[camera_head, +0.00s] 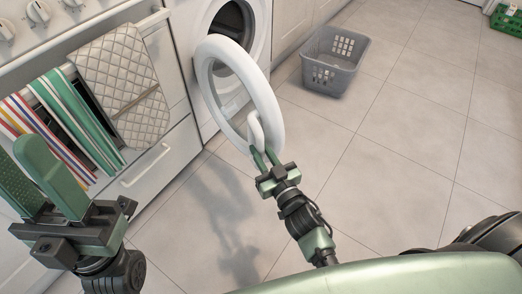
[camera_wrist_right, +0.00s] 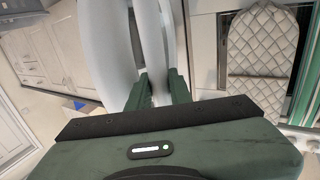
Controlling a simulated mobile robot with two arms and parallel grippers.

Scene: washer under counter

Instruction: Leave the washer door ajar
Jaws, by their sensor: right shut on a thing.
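The washer (camera_head: 215,22) stands at the top middle of the head view, with its dark round opening partly showing. Its white ring-shaped door (camera_head: 272,100) is swung well out from the front. My right gripper (camera_head: 264,156) is shut on the door's white handle (camera_head: 254,128), at the ring's lower right edge. In the right wrist view, the door (camera_wrist_right: 100,45) rises as pale curved bands, and the right gripper's green fingers (camera_wrist_right: 158,90) sit around the handle. My left gripper (camera_head: 38,172) is open and empty at the lower left, away from the door.
An oven with a quilted mitt (camera_head: 120,80) and striped towels (camera_head: 75,120) stands left of the washer. A grey laundry basket (camera_head: 335,62) is on the floor right of the door. A green crate (camera_head: 508,20) is far right. The tiled floor (camera_head: 400,150) between is clear.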

